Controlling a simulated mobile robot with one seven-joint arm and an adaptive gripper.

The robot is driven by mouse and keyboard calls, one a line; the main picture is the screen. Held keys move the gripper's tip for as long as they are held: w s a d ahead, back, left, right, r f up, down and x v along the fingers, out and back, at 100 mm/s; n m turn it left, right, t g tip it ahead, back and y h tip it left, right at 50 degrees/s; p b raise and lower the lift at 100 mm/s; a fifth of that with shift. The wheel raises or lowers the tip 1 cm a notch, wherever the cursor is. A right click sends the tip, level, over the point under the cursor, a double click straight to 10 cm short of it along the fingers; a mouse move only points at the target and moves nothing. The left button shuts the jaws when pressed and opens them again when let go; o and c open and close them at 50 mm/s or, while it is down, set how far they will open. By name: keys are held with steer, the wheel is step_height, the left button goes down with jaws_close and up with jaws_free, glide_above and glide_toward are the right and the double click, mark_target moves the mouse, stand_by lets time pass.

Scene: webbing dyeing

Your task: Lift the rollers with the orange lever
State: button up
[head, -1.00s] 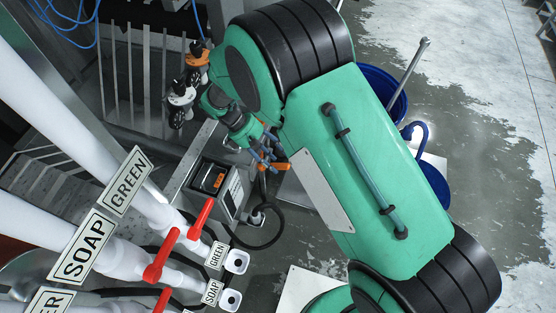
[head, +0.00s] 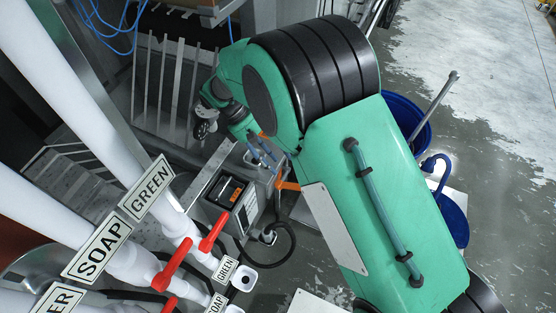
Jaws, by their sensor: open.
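An orange lever (head: 288,185) shows as a short bar to the right of the grey control box (head: 226,190), beside my large green arm link, which may cover part of it. My gripper (head: 264,154) is small in the picture, beyond the control box and just up and left of the orange bar. It is open, and nothing shows between its fingers. The fingers look thin and blue-grey with a bit of orange near them. I cannot tell whether they touch the lever. The rollers cannot be made out.
White pipes with red handles (head: 210,232) and signs reading GREEN (head: 147,188) and SOAP (head: 97,247) fill the left. A black hose (head: 288,240) loops below the box. Blue drums (head: 412,112) stand at right, and grey railings (head: 160,85) at upper left.

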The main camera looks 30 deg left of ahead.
steer(key=shift+d, duration=0.1)
steer(key=c, duration=0.7)
steer(key=shift+d+f, duration=0.1)
steer(key=shift+d, duration=0.1)
steer(key=c, duration=0.4)
steer(key=d+f+m+g+y+p, duration=0.1)
steer(key=d+m, duration=0.2)
steer(key=w+d+f+m+g+y+p, duration=0.1)
steer(key=d+m+g, duration=0.1)
steer(key=d, duration=0.1)
steer(key=w+d+f+m+g+y+p, duration=0.1)
steer(key=d+m, duration=0.2)
steer(key=d, duration=0.1)
steer(key=shift+m+g+y+p, duration=0.3)
steer(key=shift+y, duration=0.1)
jaws_close()
steer(key=s+d+f+m+g+y+b, duration=0.55)
steer(key=s+d+f+m+y, duration=0.3)
steer(key=m+y, duration=0.35)
steer(key=w+d+f+m+t+y+b, duration=0.3)
steer(key=m+t, duration=0.7)
steer(key=m, duration=0.5)
steer(key=shift+w+d+y+b, duration=0.65)
steer(key=shift+w+d+y, duration=0.35)
steer(key=shift+w+y, duration=0.95)
steer(key=shift+s+y, duration=0.25)
steer(key=shift+s, duration=0.05)
